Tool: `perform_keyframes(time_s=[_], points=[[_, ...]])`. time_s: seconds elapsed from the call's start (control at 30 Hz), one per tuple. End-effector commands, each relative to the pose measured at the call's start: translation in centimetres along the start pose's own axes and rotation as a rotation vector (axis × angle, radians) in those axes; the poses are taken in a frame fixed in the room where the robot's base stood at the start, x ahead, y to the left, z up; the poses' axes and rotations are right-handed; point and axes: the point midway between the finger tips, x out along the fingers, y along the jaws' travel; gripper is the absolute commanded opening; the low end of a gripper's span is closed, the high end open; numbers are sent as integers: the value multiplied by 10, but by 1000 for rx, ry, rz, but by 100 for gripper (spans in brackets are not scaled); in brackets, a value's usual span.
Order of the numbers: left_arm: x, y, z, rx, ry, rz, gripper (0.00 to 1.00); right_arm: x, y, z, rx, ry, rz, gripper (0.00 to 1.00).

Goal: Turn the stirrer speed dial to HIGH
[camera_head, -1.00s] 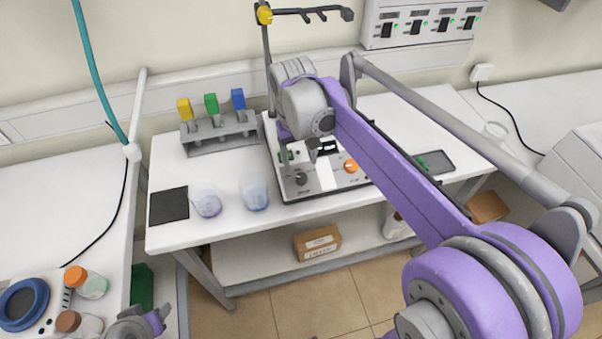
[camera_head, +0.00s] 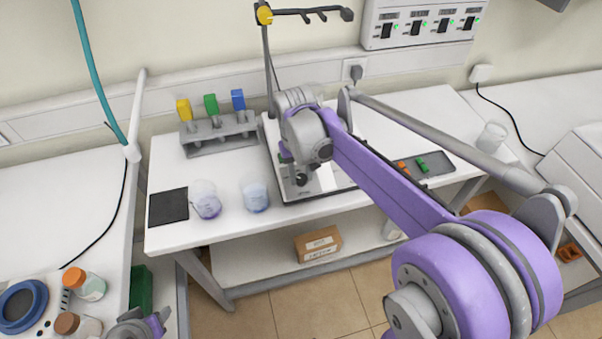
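The stirrer (camera_head: 322,188) is a white-topped device with a dark edge and a vertical rod, on the white bench. A black dial (camera_head: 301,180) shows near its front left corner. My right gripper (camera_head: 301,169) points down just above or at this dial. Its fingers are small and partly hidden by my wrist, so I cannot tell whether they touch the dial or how far apart they are. My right arm hides the right part of the panel. A grey and purple end of my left arm (camera_head: 140,326) shows at the bottom left; its fingers cannot be made out.
Two beakers (camera_head: 205,200) (camera_head: 256,196) and a black pad (camera_head: 168,207) stand left of the stirrer. A rack (camera_head: 218,136) with yellow, green and blue-topped items is behind them. A dark tray (camera_head: 437,168) lies to the right. A cardboard box (camera_head: 318,244) sits on the lower shelf.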

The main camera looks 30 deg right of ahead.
Motion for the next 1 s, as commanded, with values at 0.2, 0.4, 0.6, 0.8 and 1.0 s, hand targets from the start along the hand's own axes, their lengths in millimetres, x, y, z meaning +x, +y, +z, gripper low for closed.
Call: perform_keyframes(time_s=[0.2, 0.4, 0.6, 0.8, 1.0], points=[[0, 0, 0, 0, 0, 0, 50, 0, 0, 0, 0, 0, 0, 0], [0, 0, 0, 0, 0, 0, 50, 0, 0, 0, 13, -1, -4, 0], [1, 0, 1, 0, -1, 0, 50, 0, 1, 0, 79, -4, -28, 0], [3, 0, 3, 0, -3, 0, 50, 0, 2, 0, 214, -9, -76, 0], [5, 0, 5, 0, -5, 0, 50, 0, 4, 0, 390, -17, -140, 0]])
